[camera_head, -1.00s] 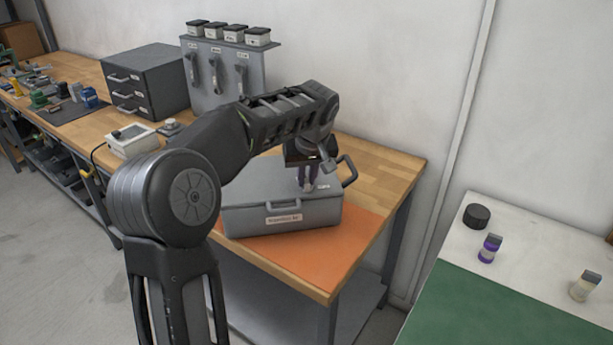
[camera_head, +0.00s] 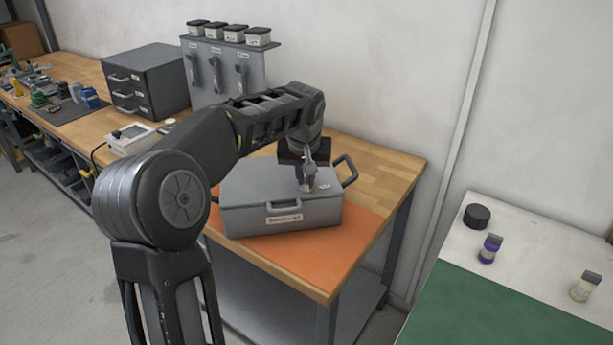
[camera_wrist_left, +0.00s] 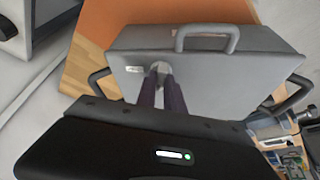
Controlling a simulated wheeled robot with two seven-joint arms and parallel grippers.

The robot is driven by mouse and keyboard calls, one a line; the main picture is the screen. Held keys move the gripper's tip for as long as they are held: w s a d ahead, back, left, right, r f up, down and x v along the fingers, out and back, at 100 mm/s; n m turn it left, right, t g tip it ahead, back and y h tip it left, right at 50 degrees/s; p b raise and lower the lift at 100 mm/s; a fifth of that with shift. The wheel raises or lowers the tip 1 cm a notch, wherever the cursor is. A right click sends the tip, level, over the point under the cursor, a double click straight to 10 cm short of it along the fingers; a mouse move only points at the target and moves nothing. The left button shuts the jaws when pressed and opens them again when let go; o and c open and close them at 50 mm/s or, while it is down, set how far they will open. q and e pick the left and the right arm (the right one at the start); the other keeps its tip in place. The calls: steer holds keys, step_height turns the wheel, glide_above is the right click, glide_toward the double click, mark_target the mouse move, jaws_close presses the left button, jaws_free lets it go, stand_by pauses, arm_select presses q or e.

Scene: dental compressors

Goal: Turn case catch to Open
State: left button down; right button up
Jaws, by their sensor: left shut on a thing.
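The grey case (camera_head: 255,208) lies on an orange mat (camera_head: 352,238) on the wooden bench, with a front handle and a side handle. The case also fills the middle of the left wrist view (camera_wrist_left: 225,85). My left gripper (camera_head: 306,184) points down at the top of the case, near a small white label. In the left wrist view its two fingers (camera_wrist_left: 161,78) are closed together on the case catch (camera_wrist_left: 160,67), a small grey part on the lid. The fingers hide most of the catch, so its setting cannot be read. My right gripper is not in view.
A grey drawer unit (camera_head: 146,80) and an upright panel with several lidded boxes (camera_head: 231,70) stand at the back of the bench. A white control box (camera_head: 132,138) is left of the case. A side table (camera_head: 480,300) at right holds small containers.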

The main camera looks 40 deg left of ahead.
arm_select(q)
steer(key=m, duration=0.1)
steer(key=m+h+p, duration=0.1)
steer(key=m, duration=0.1)
steer(key=shift+a+r+m, duration=0.1)
steer(key=shift+a+m, duration=0.1)
steer(key=shift+m, duration=0.1)
steer(key=m+h, duration=0.1)
steer(key=m, duration=0.1)
steer(key=m+h+p, duration=0.1)
steer(key=m, duration=0.1)
steer(key=shift+a+m+t, duration=0.1)
steer(key=shift+m+t, duration=0.2)
steer(key=m+h+p, duration=0.1)
steer(key=m, duration=0.2)
steer(key=shift+h, duration=0.3)
steer(key=shift+a+m+g+h+p, duration=0.1)
steer(key=shift+m+g+h+p, duration=0.5)
steer(key=shift+m, duration=1.3)
steer(key=shift+p, duration=0.3)
steer(key=c, duration=1.4)
jaws_free()
steer(key=shift+c, duration=0.2)
